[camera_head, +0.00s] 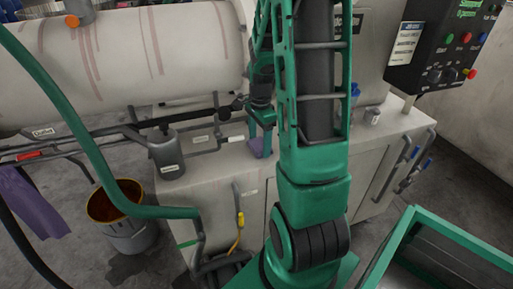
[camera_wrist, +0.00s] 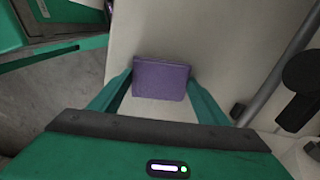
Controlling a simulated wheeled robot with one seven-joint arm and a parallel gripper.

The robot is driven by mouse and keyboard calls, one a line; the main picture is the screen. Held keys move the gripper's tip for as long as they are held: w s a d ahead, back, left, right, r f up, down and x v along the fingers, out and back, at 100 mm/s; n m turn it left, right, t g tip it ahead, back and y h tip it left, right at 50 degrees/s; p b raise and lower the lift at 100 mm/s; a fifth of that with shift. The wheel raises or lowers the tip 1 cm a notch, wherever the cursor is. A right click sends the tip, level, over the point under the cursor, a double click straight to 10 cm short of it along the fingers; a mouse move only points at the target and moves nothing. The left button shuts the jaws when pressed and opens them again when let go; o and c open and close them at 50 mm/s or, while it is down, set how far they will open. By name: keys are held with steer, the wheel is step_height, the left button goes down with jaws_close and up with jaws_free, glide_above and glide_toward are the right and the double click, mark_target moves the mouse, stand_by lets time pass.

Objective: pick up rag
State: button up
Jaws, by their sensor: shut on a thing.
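The rag is a small purple folded block (camera_wrist: 161,79) between the two green fingers of my gripper (camera_wrist: 160,84) in the wrist view. The fingers touch or nearly touch its left and right edges, and my gripper is shut on it. In the head view the rag (camera_head: 257,148) shows as a small purple patch under my gripper (camera_head: 262,128), over the grey machine's top. I cannot tell whether it rests on that top or hangs just above it.
A larger purple cloth (camera_head: 30,205) hangs at the left. A bucket with brown contents (camera_head: 128,232) stands on the floor. The grey cabinet top (camera_head: 221,165) holds a dark canister (camera_head: 167,158) and a small metal jar (camera_head: 373,116). A large pale drum (camera_head: 130,60) is behind. A green-framed bin (camera_head: 400,235) is at lower right.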

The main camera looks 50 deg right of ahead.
mark_target(259, 144)
steer(key=shift+r, duration=0.1)
step_height(259, 144, up, 10)
stand_by(0.5)
steer(key=shift+o, duration=0.6)
